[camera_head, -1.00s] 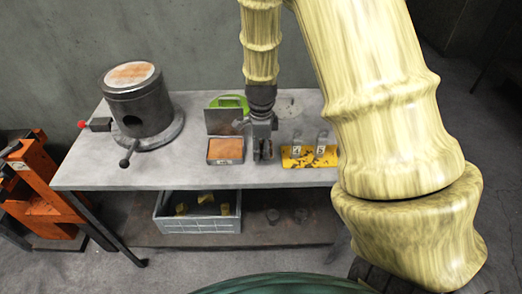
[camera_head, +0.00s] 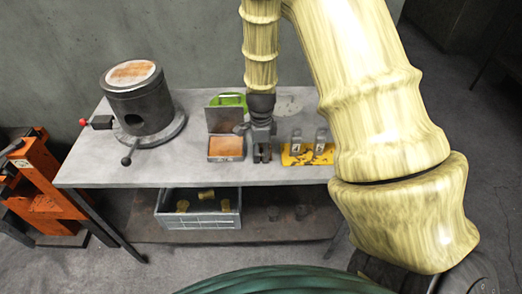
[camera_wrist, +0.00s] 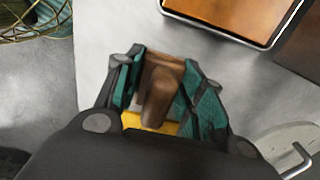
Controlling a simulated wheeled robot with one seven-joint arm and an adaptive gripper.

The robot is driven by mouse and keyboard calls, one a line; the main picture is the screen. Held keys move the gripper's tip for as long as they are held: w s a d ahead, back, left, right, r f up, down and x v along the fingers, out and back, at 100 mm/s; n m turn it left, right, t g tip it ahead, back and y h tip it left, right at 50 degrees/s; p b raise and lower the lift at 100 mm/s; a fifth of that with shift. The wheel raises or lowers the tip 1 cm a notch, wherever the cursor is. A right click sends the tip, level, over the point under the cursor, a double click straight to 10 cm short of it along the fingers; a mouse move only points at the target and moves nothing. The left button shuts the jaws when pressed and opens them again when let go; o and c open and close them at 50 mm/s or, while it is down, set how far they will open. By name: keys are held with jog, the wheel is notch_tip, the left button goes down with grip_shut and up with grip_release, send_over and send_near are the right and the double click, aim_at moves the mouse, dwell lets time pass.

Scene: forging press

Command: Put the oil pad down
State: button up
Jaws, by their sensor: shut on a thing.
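My gripper (camera_head: 262,155) is low over the front of the grey workbench (camera_head: 110,172), between the open tin and the yellow stand. In the wrist view its teal-padded fingers (camera_wrist: 163,95) are closed on a brown piece with a rounded grip (camera_wrist: 160,95), which I take to be the oil pad. Something yellow (camera_wrist: 160,127) shows just below it; I cannot tell whether it belongs to the pad. The fingers hide the pad's sides, and I cannot tell whether it touches the bench.
The open tin with an orange-brown inside (camera_head: 226,147) lies close left. The yellow stand with upright metal clips (camera_head: 307,155) is close right. A dark cylinder (camera_head: 138,108) with handles stands at the back left. A grey crate (camera_head: 198,220) sits on the lower shelf.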

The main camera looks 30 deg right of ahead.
aim_at(261, 145)
jog(key=o, duration=1.3)
jog(key=shift+c, duration=0.2)
jog(key=shift+r, duration=0.15)
jog(key=shift+r+b, duration=0.9)
jog(key=shift+r, duration=5.1)
